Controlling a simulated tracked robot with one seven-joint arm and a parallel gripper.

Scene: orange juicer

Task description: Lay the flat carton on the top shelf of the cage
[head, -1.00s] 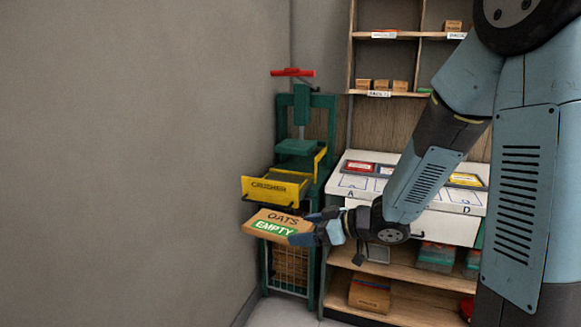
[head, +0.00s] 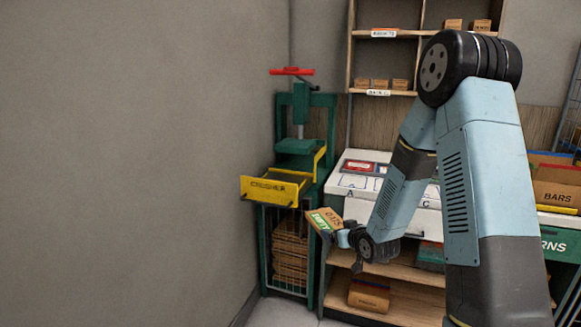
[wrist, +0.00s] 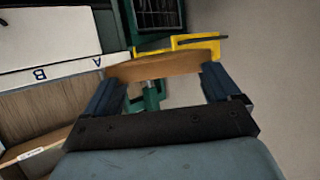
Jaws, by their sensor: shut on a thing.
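The flat brown carton (head: 324,219), with a green strip and the words OATS and EMPTY, is tilted in the air right of the cage. My gripper (head: 342,236) is shut on its edge. In the wrist view the carton (wrist: 165,66) spans between the two fingers of my gripper (wrist: 163,88). The green cage (head: 265,250) stands under the crusher, with several brown flat pieces stacked inside. Its top shelf is hard to make out. Part of the cage (wrist: 155,14) seems to show at the top of the wrist view.
The crusher's yellow tray (head: 270,190) juts out above the cage. A white sloped desk (head: 350,184) with lettered spaces stands to the right, over wooden shelves holding a box (head: 368,296). The grey wall is close on the left. The space in front of the cage is clear.

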